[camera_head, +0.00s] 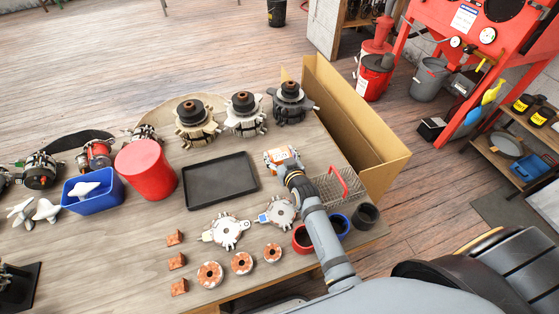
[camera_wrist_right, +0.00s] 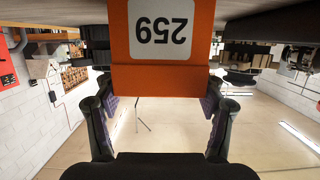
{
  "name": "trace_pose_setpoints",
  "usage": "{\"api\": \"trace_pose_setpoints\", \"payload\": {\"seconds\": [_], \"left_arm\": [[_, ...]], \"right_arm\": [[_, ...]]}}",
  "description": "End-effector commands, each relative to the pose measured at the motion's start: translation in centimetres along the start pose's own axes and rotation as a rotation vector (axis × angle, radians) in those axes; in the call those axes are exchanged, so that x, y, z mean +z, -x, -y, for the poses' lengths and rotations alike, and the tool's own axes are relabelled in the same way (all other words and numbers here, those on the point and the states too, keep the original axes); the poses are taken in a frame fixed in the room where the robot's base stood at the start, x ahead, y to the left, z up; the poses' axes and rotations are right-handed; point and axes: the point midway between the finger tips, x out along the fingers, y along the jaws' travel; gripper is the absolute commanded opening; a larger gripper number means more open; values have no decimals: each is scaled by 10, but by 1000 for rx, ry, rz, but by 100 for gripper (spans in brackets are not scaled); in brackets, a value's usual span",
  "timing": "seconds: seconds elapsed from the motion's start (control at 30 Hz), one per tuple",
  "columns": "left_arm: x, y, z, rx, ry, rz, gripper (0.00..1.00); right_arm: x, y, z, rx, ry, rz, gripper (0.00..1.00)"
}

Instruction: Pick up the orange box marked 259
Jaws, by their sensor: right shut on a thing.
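The orange box marked 259 (camera_wrist_right: 160,77) fills the upper middle of the right wrist view, with its number upside down on a white label. My right gripper (camera_wrist_right: 160,95) has one finger on each side of the box and is shut on it. In the head view, my right gripper (camera_head: 291,172) is at the right part of the workbench, with the small orange and white box (camera_head: 275,155) at its tip. I cannot tell whether the box touches the bench. My left gripper is not in view.
A black tray (camera_head: 219,181) lies left of the box, and a wire basket (camera_head: 335,186) stands right. An open cardboard box (camera_head: 352,110) stands behind. Alternator parts (camera_head: 244,114) line the back. A red cylinder (camera_head: 147,170) and blue bin (camera_head: 93,191) stand left.

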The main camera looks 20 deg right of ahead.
Motion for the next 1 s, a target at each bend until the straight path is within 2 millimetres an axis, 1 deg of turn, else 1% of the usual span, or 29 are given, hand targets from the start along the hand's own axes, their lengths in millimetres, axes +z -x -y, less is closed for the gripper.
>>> {"api": "trace_pose_setpoints", "payload": {"seconds": [0.17,0.27,0.37,0.47,0.57,0.67,0.7,0.73,0.83,0.9,0.97,1.0], "left_arm": [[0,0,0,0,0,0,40],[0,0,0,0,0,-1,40],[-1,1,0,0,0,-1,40],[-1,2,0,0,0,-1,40],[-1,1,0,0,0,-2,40],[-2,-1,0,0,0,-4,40],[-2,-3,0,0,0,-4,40],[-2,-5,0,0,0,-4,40],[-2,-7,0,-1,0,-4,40],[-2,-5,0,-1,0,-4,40],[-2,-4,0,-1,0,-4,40],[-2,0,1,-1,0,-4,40]], "right_arm": [[0,0,0,0,0,1,33],[-4,1,0,0,0,-1,33],[-14,4,0,0,0,-2,33],[-33,10,0,1,0,-5,33],[-49,35,-12,1,4,-3,33],[-71,64,-26,1,7,-4,33],[-75,76,-32,0,11,0,33],[-74,86,-38,0,15,2,33],[-80,113,-51,-4,16,3,33],[-83,124,-59,-1,16,3,33],[-86,132,-62,-4,14,2,33],[-87,137,-65,-1,13,5,33]]}}
